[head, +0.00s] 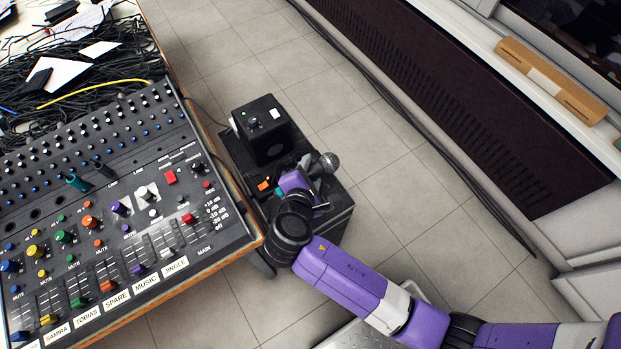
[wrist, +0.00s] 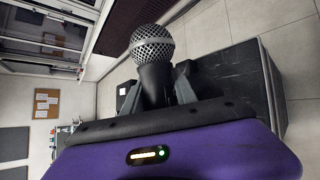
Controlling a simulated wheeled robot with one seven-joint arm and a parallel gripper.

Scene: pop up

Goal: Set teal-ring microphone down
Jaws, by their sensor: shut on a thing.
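My gripper (head: 308,180) is shut on a microphone (head: 329,162) with a round silver mesh head and a dark body. In the wrist view the microphone (wrist: 152,46) stands up between the two dark fingers, mesh head outward. A small teal patch shows beside my gripper in the head view; I cannot tell whether it is the microphone's ring. The lower body is hidden by the gripper. In the head view my gripper overlaps the black cabinet (head: 338,212); its height above the top is unclear.
A black speaker box (head: 262,131) stands on the cabinet's far part, with a small orange item (head: 264,184) nearer. The mixing console (head: 120,220) is on the wooden-edged desk at left, with tangled cables (head: 110,60) behind. Tiled floor (head: 390,150) lies open to the right.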

